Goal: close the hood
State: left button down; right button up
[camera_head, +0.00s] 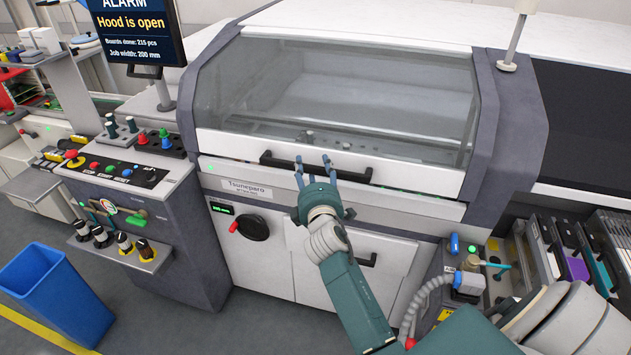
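The hood (420,176) of the machine is a white and grey cover with a large clear window (350,95). It looks lowered or almost lowered; I cannot tell whether its front edge touches the body. A black bar handle (280,160) runs along its white front edge. My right gripper (315,168) is at the middle of this handle, with its fingers spread apart in front of or over the bar. I cannot tell whether they touch it. A screen (135,28) at the upper left reads "Hood is open". My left gripper is not in view.
A control panel (115,175) with buttons and knobs stands left of the machine. A blue bin (55,295) stands on the floor at the lower left. A feeder trolley (570,250) with upright feeders is at the right.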

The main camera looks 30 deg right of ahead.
jog(key=v, duration=1)
jog(key=s+a+f+g+y+b, duration=0.1)
jog(key=a+f+g+y, duration=0.15)
jog(key=f, duration=0.85)
jog(key=a+f+g+y+b, duration=0.15)
jog(key=a+f, duration=0.25)
jog(key=f, duration=0.7)
jog(key=s+a+f+m+g+y, duration=0.1)
jog(key=s+a+f, duration=0.1)
jog(key=s+f, duration=0.35)
jog(key=s+a+f+m+g+y+b, duration=0.1)
jog(key=s+a+f, duration=0.1)
jog(key=f, duration=0.7)
jog(key=s+a+f+m+g+y, duration=0.15)
jog(key=s+f, duration=0.25)
jog(key=f, duration=0.4)
jog(key=s+f+m+g+b, duration=0.1)
jog(key=s+f+m+g, duration=0.1)
jog(key=s+f, duration=0.5)
jog(key=s+f+m+g+b, duration=0.1)
jog(key=s+f, duration=0.6)
jog(key=s, duration=1)
jog(key=s+f+m+g+b, duration=0.1)
jog(key=s+f+m+g, duration=0.2)
jog(key=s+f, duration=0.5)
jog(key=s+g, duration=0.1)
jog(key=s, duration=0.3)
